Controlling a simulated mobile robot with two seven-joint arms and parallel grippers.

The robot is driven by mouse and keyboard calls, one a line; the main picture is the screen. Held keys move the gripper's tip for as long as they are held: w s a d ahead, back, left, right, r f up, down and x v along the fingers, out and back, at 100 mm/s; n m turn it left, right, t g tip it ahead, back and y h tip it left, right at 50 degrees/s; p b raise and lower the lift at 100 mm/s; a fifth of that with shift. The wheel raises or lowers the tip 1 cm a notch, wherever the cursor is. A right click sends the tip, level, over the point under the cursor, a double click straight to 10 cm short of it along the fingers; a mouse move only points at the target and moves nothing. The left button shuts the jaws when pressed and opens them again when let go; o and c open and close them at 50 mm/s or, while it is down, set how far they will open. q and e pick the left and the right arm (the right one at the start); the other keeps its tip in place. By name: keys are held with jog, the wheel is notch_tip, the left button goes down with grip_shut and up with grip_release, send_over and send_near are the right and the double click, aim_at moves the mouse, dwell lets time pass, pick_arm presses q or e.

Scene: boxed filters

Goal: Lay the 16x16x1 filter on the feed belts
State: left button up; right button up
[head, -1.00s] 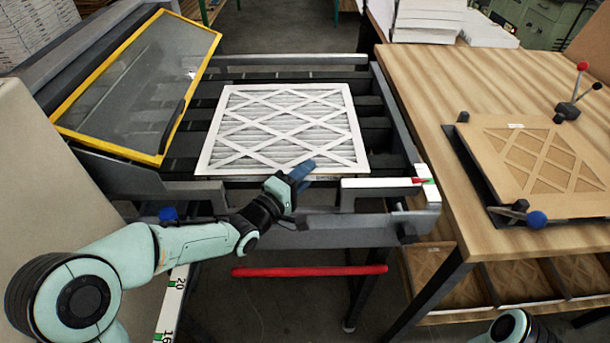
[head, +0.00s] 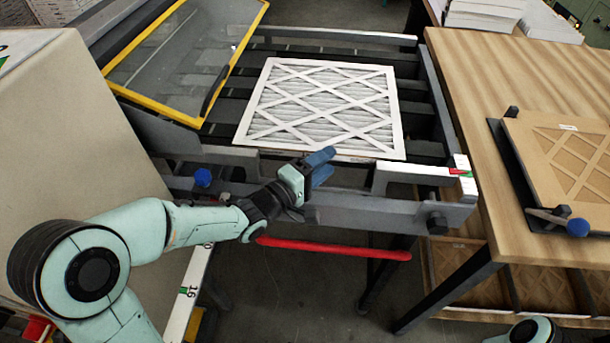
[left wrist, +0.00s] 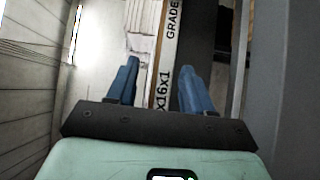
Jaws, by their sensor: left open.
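The white pleated filter (head: 322,110), with a diamond lattice face, lies flat across the dark feed belts (head: 215,110) of the grey-framed machine. My left gripper (head: 322,166) is open at the filter's near edge, its blue fingers just in front of that edge. In the left wrist view the open fingers (left wrist: 160,85) stand either side of the filter's printed edge (left wrist: 167,60), which reads "x16x1" and "GRADE". No finger clearly touches the filter. My right gripper is out of view; only part of my right arm shows at the bottom right.
A yellow-framed clear guard (head: 185,60) stands tilted at the left of the belts. A red bar (head: 333,248) runs below the machine's front. The wooden table (head: 480,110) at right holds a brown lattice board (head: 565,165) and white stacks (head: 483,14).

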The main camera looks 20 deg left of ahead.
pick_arm(q)
jog(key=v, duration=0.6)
jog(key=shift+s, duration=0.25)
jog(key=shift+a, duration=0.1)
jog(key=shift+f, duration=0.1)
